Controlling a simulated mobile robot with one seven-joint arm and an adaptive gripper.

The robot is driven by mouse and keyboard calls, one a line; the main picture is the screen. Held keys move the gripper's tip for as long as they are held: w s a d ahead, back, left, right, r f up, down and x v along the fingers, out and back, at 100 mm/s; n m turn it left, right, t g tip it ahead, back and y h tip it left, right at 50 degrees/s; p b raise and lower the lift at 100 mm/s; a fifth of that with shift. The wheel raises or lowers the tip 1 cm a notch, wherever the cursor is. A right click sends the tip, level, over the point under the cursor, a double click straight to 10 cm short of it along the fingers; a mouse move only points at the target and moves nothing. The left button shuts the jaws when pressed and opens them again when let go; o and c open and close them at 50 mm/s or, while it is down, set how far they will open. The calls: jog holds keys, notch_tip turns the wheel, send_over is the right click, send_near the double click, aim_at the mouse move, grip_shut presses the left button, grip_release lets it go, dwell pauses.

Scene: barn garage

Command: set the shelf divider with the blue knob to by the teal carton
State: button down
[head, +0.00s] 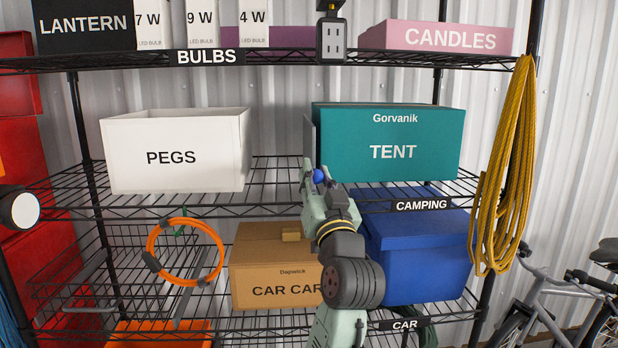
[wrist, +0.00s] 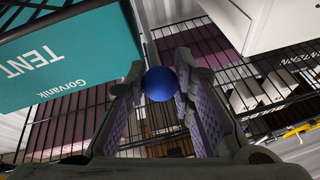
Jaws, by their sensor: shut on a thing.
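The teal carton (head: 388,165), marked TENT, stands on the middle shelf at the right. It also shows at the upper left of the wrist view (wrist: 85,45). The shelf divider (head: 309,138) is a thin grey upright panel close along the carton's left side; I cannot tell whether they touch. Its blue knob (head: 320,176) is at the shelf's front. My gripper (head: 317,180) is shut on the knob, which shows between the fingertips in the wrist view (wrist: 160,84). The divider's lower part is hidden behind my gripper.
A white PEGS box (head: 180,180) stands left on the same shelf, with bare wire shelf (head: 275,178) between it and the divider. Below are a brown carton (head: 265,268) and a blue lidded bin (head: 425,255). A yellow rope (head: 505,170) hangs at the right post.

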jog(key=shift+d, duration=0.25)
jog(key=c, duration=1.3)
grip_release()
jog(key=shift+d, duration=0.1)
jog(key=shift+c, duration=0.2)
jog(key=shift+s+f, duration=0.2)
jog(key=shift+s, duration=0.25)
jog(key=v, duration=1.1)
